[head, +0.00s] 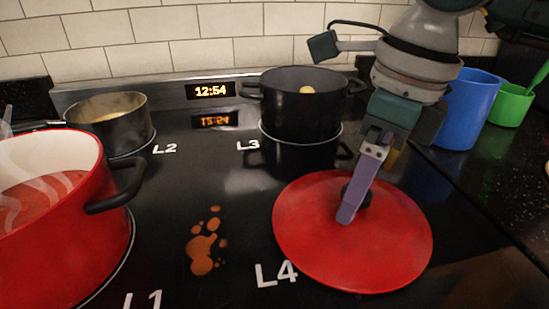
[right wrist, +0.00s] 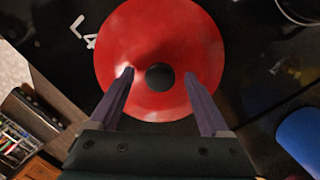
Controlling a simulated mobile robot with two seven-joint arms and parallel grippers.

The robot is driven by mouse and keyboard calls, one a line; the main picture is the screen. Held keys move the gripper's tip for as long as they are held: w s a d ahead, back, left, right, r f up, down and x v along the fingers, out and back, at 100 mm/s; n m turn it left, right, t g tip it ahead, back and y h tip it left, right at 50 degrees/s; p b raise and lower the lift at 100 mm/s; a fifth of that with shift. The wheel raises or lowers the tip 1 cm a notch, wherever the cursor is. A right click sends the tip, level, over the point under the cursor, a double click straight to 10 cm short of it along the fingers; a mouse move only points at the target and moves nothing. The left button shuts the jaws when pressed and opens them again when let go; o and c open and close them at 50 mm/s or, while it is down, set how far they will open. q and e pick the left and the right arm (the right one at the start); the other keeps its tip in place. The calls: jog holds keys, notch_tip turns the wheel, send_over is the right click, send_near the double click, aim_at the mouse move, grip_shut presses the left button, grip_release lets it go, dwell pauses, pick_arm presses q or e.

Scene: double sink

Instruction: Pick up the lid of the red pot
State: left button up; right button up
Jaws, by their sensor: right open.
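The red lid (head: 310,225) lies flat on the black stovetop at the L4 mark. Its dark round knob (head: 362,195) is partly hidden behind a finger in the head view. My right gripper (head: 350,210) is over the lid, pointing down. In the right wrist view the open fingers stand on either side of the knob (right wrist: 160,77), with gaps to both sides. The red pot (head: 60,235) stands uncovered at the left on L1, with red steaming food inside and a black handle. My left gripper is out of view.
A black pot (head: 300,115) stands on L3 behind the lid, and a smaller pan (head: 110,122) on L2. A blue cup (head: 468,110) and a green cup (head: 510,105) stand at the right. An orange spill (head: 203,243) lies between red pot and lid.

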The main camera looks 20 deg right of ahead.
grip_shut()
dwell(0.5)
dwell(0.8)
